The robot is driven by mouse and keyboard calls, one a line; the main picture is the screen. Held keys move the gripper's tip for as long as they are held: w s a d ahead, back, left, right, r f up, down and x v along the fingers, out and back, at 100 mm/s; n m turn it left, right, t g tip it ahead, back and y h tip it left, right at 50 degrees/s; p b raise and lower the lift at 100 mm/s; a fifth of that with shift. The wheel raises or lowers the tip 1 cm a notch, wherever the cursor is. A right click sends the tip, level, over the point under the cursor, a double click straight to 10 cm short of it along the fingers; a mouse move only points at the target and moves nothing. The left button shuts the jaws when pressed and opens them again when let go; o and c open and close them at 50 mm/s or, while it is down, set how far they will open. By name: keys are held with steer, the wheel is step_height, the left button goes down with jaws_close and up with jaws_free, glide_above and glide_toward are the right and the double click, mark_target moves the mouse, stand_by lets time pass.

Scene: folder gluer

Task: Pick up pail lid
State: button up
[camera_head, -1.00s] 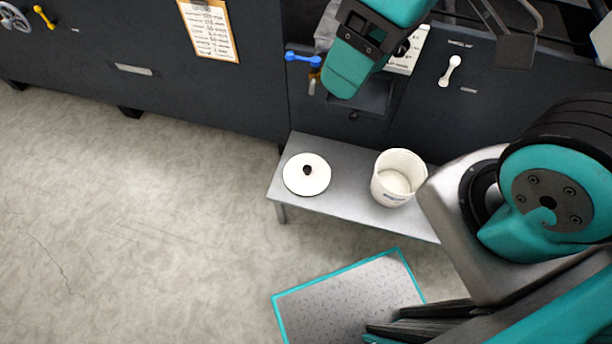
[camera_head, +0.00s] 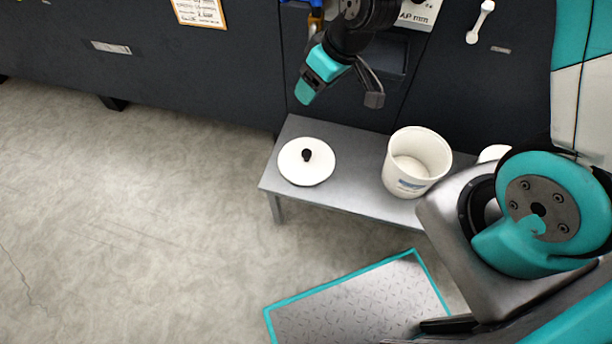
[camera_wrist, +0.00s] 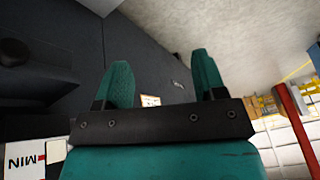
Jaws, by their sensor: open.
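The pail lid (camera_head: 306,162) is a round white disc with a black knob on top. It lies flat on the left end of a low grey bench (camera_head: 347,184). The white pail (camera_head: 416,161) stands upright and open on the same bench, to the right of the lid. My gripper (camera_head: 306,92) is above and behind the bench, in front of the dark machine, apart from the lid and empty. In the wrist view its two teal fingers (camera_wrist: 161,78) are spread wide with nothing between them. The lid does not show in the wrist view.
The dark machine (camera_head: 190,85) stands behind the bench, with a clipboard (camera_head: 199,12) and a white handle (camera_head: 480,22) on its front. A teal-edged mat (camera_head: 360,305) lies on the floor in front. The floor at left is clear. Another white object (camera_head: 493,153) shows partly at right.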

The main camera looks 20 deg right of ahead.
steer(key=t+h+b, duration=0.1)
steer(key=b, duration=0.5)
glide_toward(307, 152)
steer(key=b+x, duration=0.2)
steer(key=x, duration=0.1)
steer(key=b+x, duration=0.1)
steer(key=shift+s+a+f, duration=0.1)
steer(key=shift+s+f, duration=0.15)
steer(key=shift+f, duration=0.15)
steer(key=b+x, duration=0.1)
steer(key=x, duration=0.1)
steer(key=b+x, duration=0.1)
steer(key=x, duration=0.1)
steer(key=b+x, duration=0.1)
steer(key=x, duration=0.1)
steer(key=shift+w+r, duration=0.15)
steer(key=shift+w, duration=0.1)
steer(key=shift+r, duration=0.1)
steer(key=c, duration=1)
